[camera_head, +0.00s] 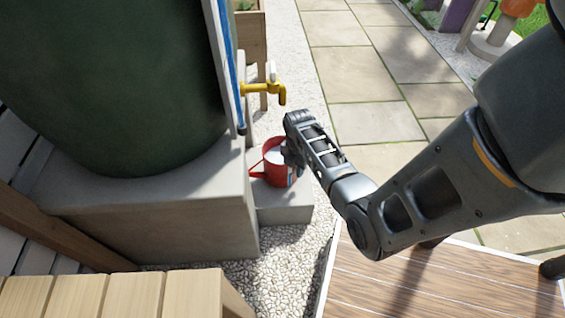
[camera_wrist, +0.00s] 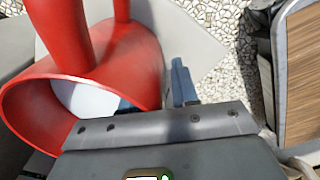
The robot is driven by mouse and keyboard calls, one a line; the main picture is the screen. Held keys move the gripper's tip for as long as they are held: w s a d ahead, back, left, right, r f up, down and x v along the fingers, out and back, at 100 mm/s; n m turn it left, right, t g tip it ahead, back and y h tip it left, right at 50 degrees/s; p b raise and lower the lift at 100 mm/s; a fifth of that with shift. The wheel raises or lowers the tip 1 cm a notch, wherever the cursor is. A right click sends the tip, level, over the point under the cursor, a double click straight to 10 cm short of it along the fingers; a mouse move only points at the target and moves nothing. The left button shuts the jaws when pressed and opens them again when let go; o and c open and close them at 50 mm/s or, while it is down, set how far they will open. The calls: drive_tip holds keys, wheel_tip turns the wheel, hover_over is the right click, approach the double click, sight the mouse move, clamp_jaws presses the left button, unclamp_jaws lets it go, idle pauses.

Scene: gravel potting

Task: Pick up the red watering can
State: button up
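The red watering can (camera_head: 272,173) stands on a low grey step under the yellow tap in the head view. Its round opening, pale inside, and red handle fill the left of the wrist view (camera_wrist: 135,55). My gripper (camera_head: 291,160) is at the can's right side, pointing down. In the wrist view, one blue-grey finger of my gripper (camera_wrist: 155,92) is outside the can wall, with a narrow gap beside it. A dark blue patch inside the opening looks like the other finger. The fingers appear open around the wall; the fingertips are partly hidden.
The yellow tap (camera_head: 265,90) juts out just above the can. A large dark green barrel (camera_head: 110,90) stands on a grey block (camera_head: 150,215) to the left. Wooden decking (camera_head: 430,285) lies at the lower right. White pebbles (camera_head: 280,258) surround the step.

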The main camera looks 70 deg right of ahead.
clamp_jaws()
idle(1.1)
drive_tip(key=shift+d+r, duration=0.15)
